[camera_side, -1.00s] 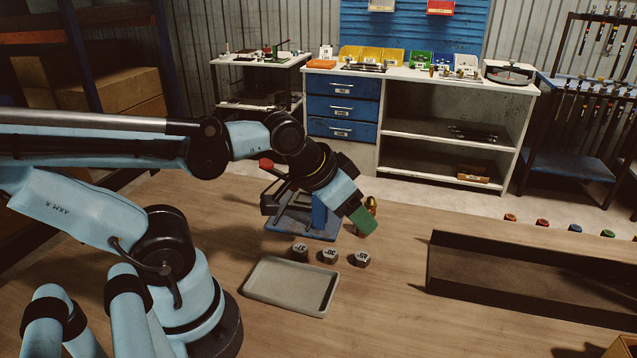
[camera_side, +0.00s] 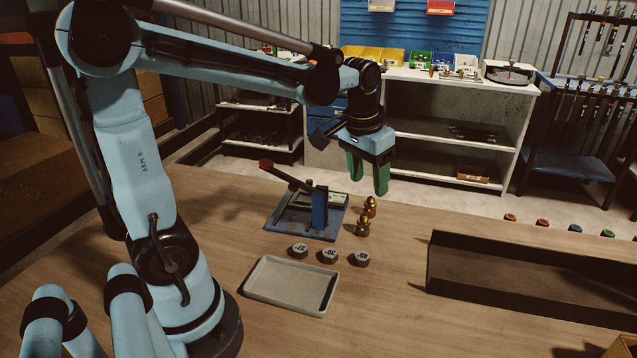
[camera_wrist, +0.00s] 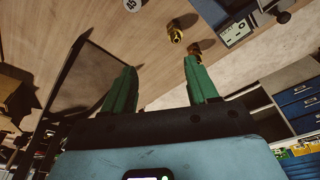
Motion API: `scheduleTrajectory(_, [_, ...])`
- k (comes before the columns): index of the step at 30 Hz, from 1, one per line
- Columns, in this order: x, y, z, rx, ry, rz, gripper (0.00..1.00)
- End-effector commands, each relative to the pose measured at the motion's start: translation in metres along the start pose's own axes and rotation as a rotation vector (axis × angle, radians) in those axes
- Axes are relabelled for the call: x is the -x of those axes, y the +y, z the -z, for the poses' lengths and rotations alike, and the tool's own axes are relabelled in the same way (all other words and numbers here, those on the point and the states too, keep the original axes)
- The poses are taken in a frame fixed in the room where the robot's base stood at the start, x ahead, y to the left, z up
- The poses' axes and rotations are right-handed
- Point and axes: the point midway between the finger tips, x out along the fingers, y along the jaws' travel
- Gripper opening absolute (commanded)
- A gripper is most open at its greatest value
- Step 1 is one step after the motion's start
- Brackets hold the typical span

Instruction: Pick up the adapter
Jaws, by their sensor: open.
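Two small brass fittings stand on the wooden table to the right of the blue-based hand press. I cannot tell for sure which one is the adapter. The nearer brass fitting (camera_side: 363,226) is just in front of the farther brass fitting (camera_side: 371,206). Both also show in the wrist view: a gold one (camera_wrist: 175,33) and a more coppery one (camera_wrist: 194,48) close to the tip of the right finger. My gripper (camera_side: 368,187) hangs above and behind the fittings, its green fingers apart and pointing down, with nothing between them. The same open fingers (camera_wrist: 159,66) show in the wrist view.
The press (camera_side: 319,210) with its red-knobbed lever stands left of the fittings. Several grey marked pieces (camera_side: 330,256) and a grey tray (camera_side: 262,290) lie nearer. A long dark trough (camera_side: 520,262) is at right. Table between fittings and trough is clear.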

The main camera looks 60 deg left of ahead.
Motion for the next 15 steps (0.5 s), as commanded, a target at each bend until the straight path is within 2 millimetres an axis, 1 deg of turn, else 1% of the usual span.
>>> scheduleTrajectory(1, [-0.005, -0.006, 0.009, 0.017, -0.034, 0.003, 0.58])
scheduleTrajectory(6, [-0.021, -0.023, 0.025, 0.058, -0.132, 0.008, 0.58])
scheduleTrajectory(10, [-0.029, -0.029, 0.03, 0.074, -0.176, 0.008, 0.58])
scheduleTrajectory(15, [-0.038, -0.032, 0.031, 0.08, -0.192, 0.008, 0.58])
